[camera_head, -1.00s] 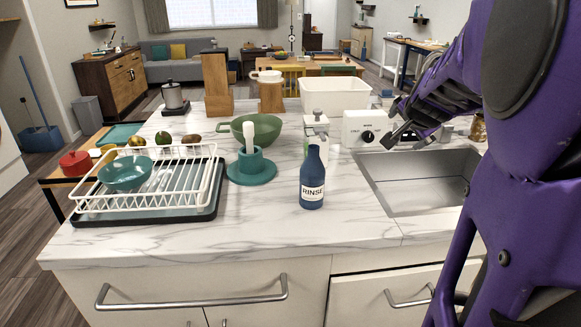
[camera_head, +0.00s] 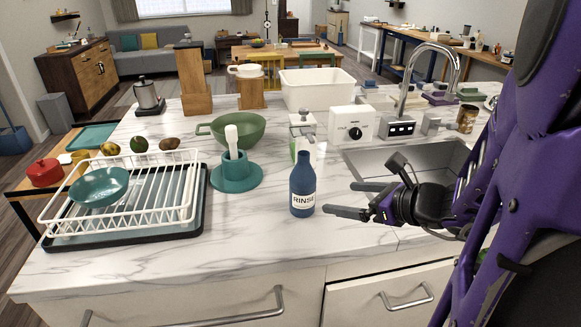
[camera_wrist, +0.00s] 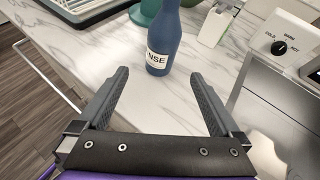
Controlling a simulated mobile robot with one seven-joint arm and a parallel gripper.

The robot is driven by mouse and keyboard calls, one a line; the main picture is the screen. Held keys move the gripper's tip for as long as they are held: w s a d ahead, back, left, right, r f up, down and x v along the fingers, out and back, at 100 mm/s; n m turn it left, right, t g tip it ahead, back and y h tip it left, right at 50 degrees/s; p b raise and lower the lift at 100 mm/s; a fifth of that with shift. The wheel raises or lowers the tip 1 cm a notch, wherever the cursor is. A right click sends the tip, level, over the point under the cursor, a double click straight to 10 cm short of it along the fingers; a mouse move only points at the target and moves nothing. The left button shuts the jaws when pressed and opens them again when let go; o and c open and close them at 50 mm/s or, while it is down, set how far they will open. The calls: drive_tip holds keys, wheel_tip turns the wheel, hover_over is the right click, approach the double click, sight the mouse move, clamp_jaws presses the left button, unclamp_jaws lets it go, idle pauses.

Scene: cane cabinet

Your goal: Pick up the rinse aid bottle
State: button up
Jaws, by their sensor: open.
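The rinse aid bottle (camera_head: 302,182) is dark blue with a white "RINSE" label. It stands upright on the marble counter, near the front edge. My gripper (camera_head: 342,199) is just right of the bottle in the head view, its two fingers pointing left toward it. The fingers are open with nothing between them. In the wrist view the bottle (camera_wrist: 162,40) stands ahead of the open gripper (camera_wrist: 158,78), roughly centred beyond the fingertips and apart from them. The bottle's top is cut off in that view.
A teal brush holder (camera_head: 236,172) stands left of the bottle, and a white dish rack (camera_head: 125,195) is farther left. A soap dispenser (camera_head: 302,130) stands behind the bottle. The sink (camera_head: 365,162) lies behind my gripper. The counter in front of the bottle is clear.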

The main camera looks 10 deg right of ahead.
sight(312, 189)
drive_tip(key=shift+m+t, duration=0.3)
drive_tip(key=shift+m, duration=0.2)
drive_tip(key=b+x, duration=0.1)
drive_tip(key=x, duration=0.2)
drive_tip(key=b+x, duration=0.2)
drive_tip(key=x, duration=0.2)
drive_tip(key=b+x, duration=0.2)
drive_tip(key=x, duration=0.2)
drive_tip(key=shift+a+r, duration=0.15)
drive_tip(key=shift+r, duration=0.15)
drive_tip(key=shift+b+x, duration=0.75)
drive_tip(key=shift+x, duration=2.45)
drive_tip(key=shift+w+r, duration=0.1)
drive_tip(key=shift+r, duration=0.2)
clamp_jaws()
